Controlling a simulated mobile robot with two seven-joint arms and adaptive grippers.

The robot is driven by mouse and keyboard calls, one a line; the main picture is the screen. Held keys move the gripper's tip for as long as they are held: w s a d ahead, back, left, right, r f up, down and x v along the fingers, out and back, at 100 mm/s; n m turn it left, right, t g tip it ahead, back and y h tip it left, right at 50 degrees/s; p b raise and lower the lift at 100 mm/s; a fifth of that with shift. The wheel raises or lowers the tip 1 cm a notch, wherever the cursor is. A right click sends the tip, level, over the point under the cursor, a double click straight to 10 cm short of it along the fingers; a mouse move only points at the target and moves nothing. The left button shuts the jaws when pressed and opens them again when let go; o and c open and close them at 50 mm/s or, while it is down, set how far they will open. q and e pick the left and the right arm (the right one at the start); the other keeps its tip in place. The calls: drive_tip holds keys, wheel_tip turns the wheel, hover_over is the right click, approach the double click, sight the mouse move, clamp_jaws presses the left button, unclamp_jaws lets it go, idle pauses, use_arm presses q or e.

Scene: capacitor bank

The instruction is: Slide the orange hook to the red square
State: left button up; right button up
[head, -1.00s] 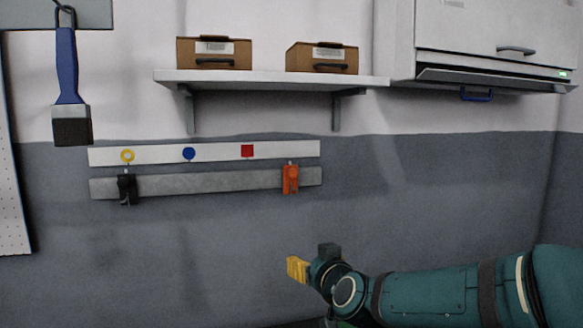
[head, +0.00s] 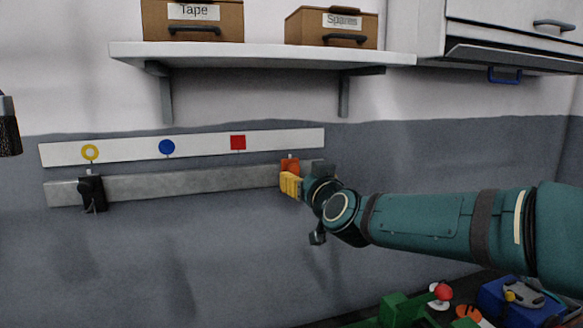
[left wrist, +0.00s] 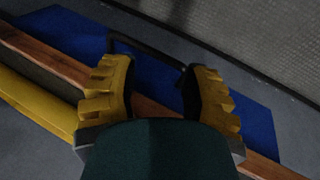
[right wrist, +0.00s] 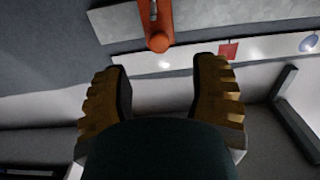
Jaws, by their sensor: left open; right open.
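The orange hook (head: 290,163) sits on the grey rail (head: 200,184) near its right end, to the right of the red square (head: 238,142) on the white strip above. My right gripper (head: 290,185) is at the hook and partly covers it in the head view. In the right wrist view the orange hook (right wrist: 158,25) lies ahead of the open fingers (right wrist: 160,85), between their lines and apart from them. The red square (right wrist: 228,50) shows there too. My left gripper (left wrist: 160,85) is open above a blue surface and is not seen in the head view.
A black hook (head: 92,192) sits at the rail's left end, under a yellow ring (head: 89,152). A blue circle (head: 167,147) is between ring and square. A shelf (head: 260,54) with two boxes hangs above. Green and blue items lie lower right.

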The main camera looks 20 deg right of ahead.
sight(295, 169)
drive_tip(key=w, duration=0.9)
drive_tip(key=shift+w+a+f+p, duration=0.1)
drive_tip(key=shift+w+a+p, duration=0.05)
drive_tip(key=shift+w+p, duration=0.2)
drive_tip(key=shift+s, duration=0.15)
clamp_jaws()
